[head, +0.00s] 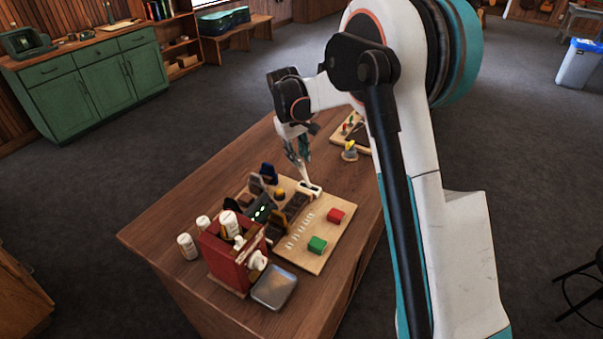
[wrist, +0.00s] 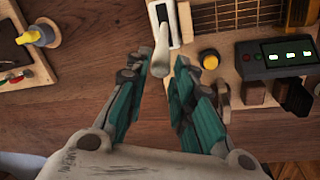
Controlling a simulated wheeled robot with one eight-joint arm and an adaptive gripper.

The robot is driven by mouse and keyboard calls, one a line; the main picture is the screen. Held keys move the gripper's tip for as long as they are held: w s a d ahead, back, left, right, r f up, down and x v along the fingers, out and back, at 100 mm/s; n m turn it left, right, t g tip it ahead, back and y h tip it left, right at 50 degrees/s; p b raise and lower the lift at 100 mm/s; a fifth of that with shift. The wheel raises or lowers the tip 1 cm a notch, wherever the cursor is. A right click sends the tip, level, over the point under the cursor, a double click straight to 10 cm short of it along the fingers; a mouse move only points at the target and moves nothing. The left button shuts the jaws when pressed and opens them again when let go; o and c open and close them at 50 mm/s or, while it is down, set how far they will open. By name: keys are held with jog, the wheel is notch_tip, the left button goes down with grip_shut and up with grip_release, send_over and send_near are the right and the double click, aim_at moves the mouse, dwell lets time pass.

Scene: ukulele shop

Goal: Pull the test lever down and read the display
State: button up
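The test lever is a white handle on a light plate with a dark slot at the end of a wooden test board; it shows in the head view (head: 309,188) and at the top of the wrist view (wrist: 162,40). In the head view my gripper (head: 302,163) points down just above the lever. The display is a dark box with lit green-white marks (wrist: 284,55), too small to read; its box also shows in the head view (head: 262,213).
A yellow knob (wrist: 209,59) sits right of the fingers. Bare wood (head: 180,215) lies left.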

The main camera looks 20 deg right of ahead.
aim_at(304, 175)
jog(key=f, duration=0.5)
jog(key=d+f+b, duration=0.1)
jog(key=f, duration=0.1)
jog(key=shift+w+d+f, duration=0.1)
jog(key=shift+w+f, duration=0.1)
jog(key=shift+f, duration=0.15)
grip_shut()
